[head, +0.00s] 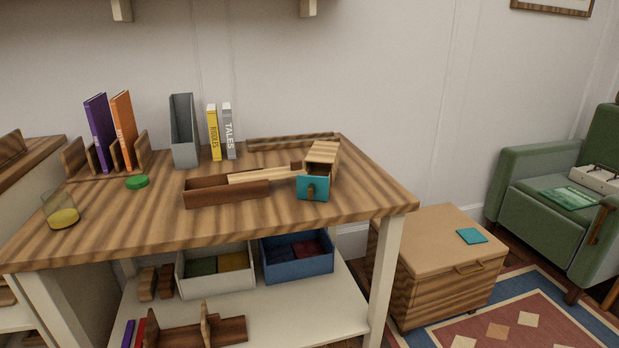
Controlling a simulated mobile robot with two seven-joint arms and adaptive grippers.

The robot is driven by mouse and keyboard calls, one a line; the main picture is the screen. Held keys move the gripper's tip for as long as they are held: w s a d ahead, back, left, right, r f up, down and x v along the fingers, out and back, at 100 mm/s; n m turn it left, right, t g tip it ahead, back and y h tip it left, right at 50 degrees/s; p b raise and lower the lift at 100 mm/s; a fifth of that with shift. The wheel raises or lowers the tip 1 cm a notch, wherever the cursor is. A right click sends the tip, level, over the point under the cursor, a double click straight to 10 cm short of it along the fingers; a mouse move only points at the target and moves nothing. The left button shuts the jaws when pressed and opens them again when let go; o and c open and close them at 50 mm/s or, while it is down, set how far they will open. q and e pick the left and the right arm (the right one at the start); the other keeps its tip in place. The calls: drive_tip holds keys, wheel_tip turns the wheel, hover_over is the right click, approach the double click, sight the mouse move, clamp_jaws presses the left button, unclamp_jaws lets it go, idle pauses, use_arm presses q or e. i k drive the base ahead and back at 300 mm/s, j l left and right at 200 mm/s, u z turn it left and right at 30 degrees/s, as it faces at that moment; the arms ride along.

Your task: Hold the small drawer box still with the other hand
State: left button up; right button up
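The small drawer box (322,153) stands at the right end of the wooden table (310,222). It has a striped wood body and a teal front (313,188) with a brown knob (311,191). The teal front faces the near edge of the table. Neither of my grippers shows in the head view, and nothing of mine touches the box.
A brown tray (227,193) lies just left of the box. A green lid (137,182), glass jar (62,213), grey file holder (184,132) and upright books (213,133) stand farther left. Bare tabletop lies in front. A wooden chest (436,248) and green armchair (550,215) stand right.

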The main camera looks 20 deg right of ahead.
sight(315, 186)
drive_tip(key=l+u, duration=0.1)
drive_tip(key=l, duration=0.45)
drive_tip(key=k+l, duration=0.15)
drive_tip(key=l, duration=0.4)
drive_tip(key=l+u, duration=0.15)
drive_tip(key=l, duration=0.45)
drive_tip(key=k+l+u, duration=0.1)
drive_tip(key=l, duration=0.4)
drive_tip(key=k+l, duration=0.05)
